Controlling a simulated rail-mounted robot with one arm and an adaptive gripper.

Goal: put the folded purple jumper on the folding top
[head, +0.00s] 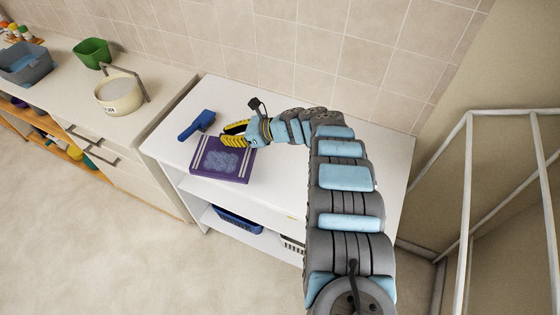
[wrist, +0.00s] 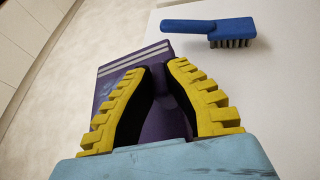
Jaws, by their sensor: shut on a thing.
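The folded purple jumper (head: 222,168) is a flat, square bundle with a pale pattern on its face. It is at the white folding top (head: 290,190), near the front edge; I cannot tell whether it rests fully on it or is slightly raised. My gripper (head: 236,135), with yellow ridged fingers, is at the jumper's back edge. In the wrist view, the fingers (wrist: 160,68) close in on the purple cloth (wrist: 120,80), which shows between them and beyond, with pale stripes near one edge. The fingers hide part of the jumper.
A blue brush (head: 197,125) lies on the white top just behind and left of the jumper. A blue basket (head: 238,220) is on the shelf below. The left counter holds a cream pot (head: 119,95), a green container (head: 92,53) and a grey tub (head: 25,65). The top's right part is partly behind my arm.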

